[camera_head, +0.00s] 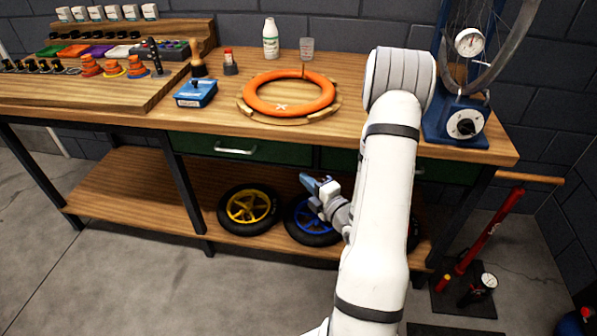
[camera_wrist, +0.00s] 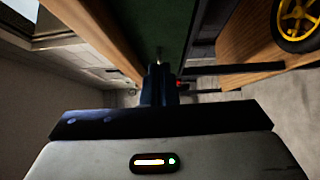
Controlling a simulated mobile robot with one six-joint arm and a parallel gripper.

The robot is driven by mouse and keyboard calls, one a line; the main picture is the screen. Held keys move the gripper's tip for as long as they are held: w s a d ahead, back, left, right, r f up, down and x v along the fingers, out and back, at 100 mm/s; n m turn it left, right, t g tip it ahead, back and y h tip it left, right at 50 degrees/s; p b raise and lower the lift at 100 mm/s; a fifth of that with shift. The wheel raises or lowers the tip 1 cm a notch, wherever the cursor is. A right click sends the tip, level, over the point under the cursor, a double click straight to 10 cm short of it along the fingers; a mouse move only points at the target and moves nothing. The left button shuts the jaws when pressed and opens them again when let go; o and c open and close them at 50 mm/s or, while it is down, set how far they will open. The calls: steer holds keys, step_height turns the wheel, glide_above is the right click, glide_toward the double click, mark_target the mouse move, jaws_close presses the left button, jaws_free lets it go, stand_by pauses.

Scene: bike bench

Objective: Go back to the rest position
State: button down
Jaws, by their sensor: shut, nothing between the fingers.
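My gripper (camera_head: 318,187) shows in the head view in front of the bench, below the tabletop and just above the lower shelf. It points to the left and is empty. In the wrist view my gripper (camera_wrist: 158,82) appears as dark fingers close together, shut with nothing held. My white arm rises in front of the right part of the bench and hides part of the drawers and shelf.
The workbench (camera_head: 350,115) carries an orange ring (camera_head: 258,107), a blue box (camera_head: 196,93), a white bottle (camera_head: 270,40) and a wheel stand (camera_head: 460,120). Below are a yellow-rimmed wheel (camera_head: 247,208) and a blue-rimmed wheel (camera_head: 300,222). A red pump (camera_head: 485,235) stands right. Floor at left is clear.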

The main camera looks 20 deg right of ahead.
step_height(320, 180, up, 12)
steer(key=s+a+m+g+h+p, duration=0.1)
steer(key=a+m+g+h+p, duration=0.1)
steer(key=m+g+h+p, duration=0.45)
steer(key=s+a+r+m+g+y+p, duration=0.1)
steer(key=s+a+r+m+g+p, duration=0.2)
steer(key=s+a+r+m, duration=0.3)
steer(key=s+a+r+m+g+y+p, duration=0.2)
steer(key=s+a+r+m+g, duration=0.3)
steer(key=s+r+m, duration=0.3)
steer(key=s+r+p, duration=0.1)
steer(key=s, duration=0.3)
steer(key=shift+s+a, duration=0.3)
steer(key=shift+a, duration=0.05)
steer(key=shift+g, duration=0.25)
